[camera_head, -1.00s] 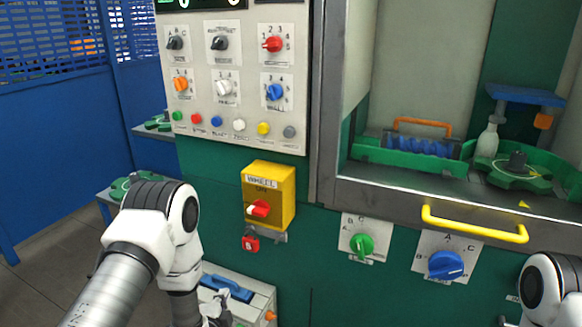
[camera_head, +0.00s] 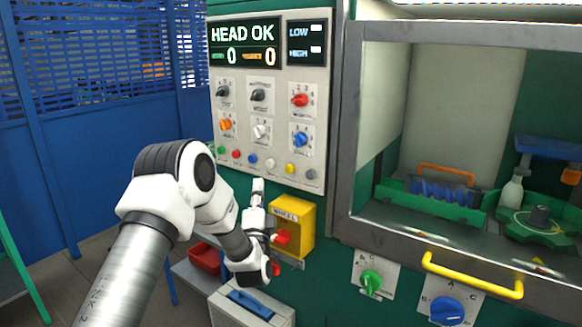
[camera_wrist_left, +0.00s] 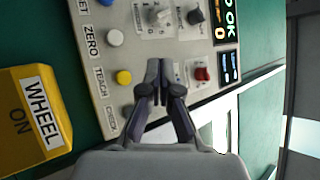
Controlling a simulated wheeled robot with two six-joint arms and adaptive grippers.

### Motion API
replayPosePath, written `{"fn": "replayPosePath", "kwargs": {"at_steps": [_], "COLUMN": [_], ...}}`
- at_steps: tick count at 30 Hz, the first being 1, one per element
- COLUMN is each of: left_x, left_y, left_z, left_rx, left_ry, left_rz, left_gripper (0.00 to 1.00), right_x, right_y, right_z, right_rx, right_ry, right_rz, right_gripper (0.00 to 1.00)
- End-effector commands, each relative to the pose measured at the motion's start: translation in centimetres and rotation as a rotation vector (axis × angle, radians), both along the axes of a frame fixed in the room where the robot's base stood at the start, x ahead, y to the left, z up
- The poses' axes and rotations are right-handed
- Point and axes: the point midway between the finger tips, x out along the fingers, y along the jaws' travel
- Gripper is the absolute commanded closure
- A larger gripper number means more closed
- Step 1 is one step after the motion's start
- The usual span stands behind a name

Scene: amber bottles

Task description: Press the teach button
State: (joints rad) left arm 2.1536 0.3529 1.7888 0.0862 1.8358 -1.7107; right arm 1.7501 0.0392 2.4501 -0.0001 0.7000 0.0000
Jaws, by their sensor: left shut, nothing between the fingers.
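The teach button is the yellow one (camera_wrist_left: 124,77) beside the label TEACH in the left wrist view. In the head view the yellow button (camera_head: 290,168) sits in the bottom row of the grey control panel (camera_head: 325,130). My left gripper (camera_head: 258,184) is shut and empty, just below this row and left of the yellow button. In the left wrist view its closed fingertips (camera_wrist_left: 160,66) appear to the right of the yellow button. I cannot tell the gap to the panel. My right gripper is not in view.
A white button (camera_wrist_left: 115,38) marked ZERO is a close neighbour. Rotary knobs (camera_head: 262,131) stick out above the row. A yellow WHEEL switch box (camera_head: 305,226) juts out below the panel. A display (camera_head: 243,42) reads HEAD OK.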

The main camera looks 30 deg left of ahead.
Motion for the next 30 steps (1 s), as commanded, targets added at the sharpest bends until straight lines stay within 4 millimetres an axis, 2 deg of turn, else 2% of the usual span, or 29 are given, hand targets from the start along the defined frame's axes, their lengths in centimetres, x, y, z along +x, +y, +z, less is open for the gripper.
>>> {"fn": "replayPosePath", "kwargs": {"at_steps": [11, 14, 25, 30], "left_x": [0.5, 1.4, 6.8, 8.4], "left_y": [-0.1, -0.2, -0.7, -0.7], "left_z": [-0.2, -0.3, -0.4, -0.3], "left_rx": [0.001, 0.002, 0.001, 0.000], "left_ry": [0.001, 0.001, 0.000, 0.001], "left_rz": [-0.003, -0.003, -0.004, -0.002], "left_gripper": [1.00, 1.00, 1.00, 1.00], "right_x": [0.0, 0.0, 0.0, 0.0], "right_y": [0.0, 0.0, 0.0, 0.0], "right_z": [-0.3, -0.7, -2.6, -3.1], "right_rx": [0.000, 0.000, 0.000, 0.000], "right_ry": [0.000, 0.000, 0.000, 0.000], "right_rz": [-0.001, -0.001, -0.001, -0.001], "right_gripper": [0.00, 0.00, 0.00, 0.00]}}
